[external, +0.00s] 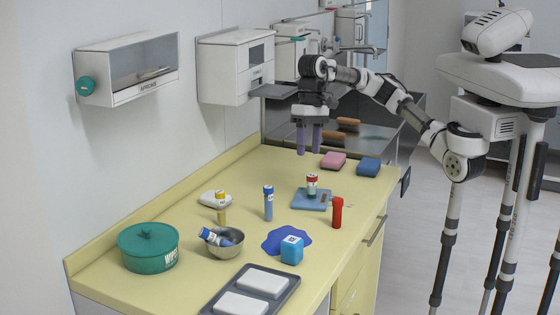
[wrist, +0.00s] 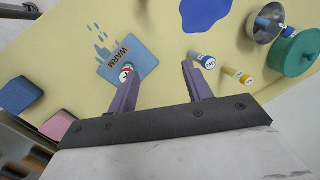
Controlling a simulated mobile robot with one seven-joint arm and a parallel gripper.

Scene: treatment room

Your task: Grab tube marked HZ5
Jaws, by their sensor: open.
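My gripper (external: 309,152) hangs above the back of the yellow counter, pointing down, open and empty; its two fingers also show in the wrist view (wrist: 160,72). A red-capped tube (external: 312,184) stands on a blue pad in front of it; in the wrist view this tube (wrist: 126,74) is beside the left fingertip. A blue tube (external: 268,204) stands mid-counter, and its cap shows near the right fingertip (wrist: 206,61). A yellow tube (external: 221,208) stands farther left. A red tube (external: 337,213) stands near the right edge. Another blue tube (external: 212,236) leans in a bowl. I cannot read which label says HZ5.
The blue pad (wrist: 143,58) is marked WARM. Pink (external: 333,160) and blue (external: 368,167) sponges lie near the sink. Wall boxes line the left.

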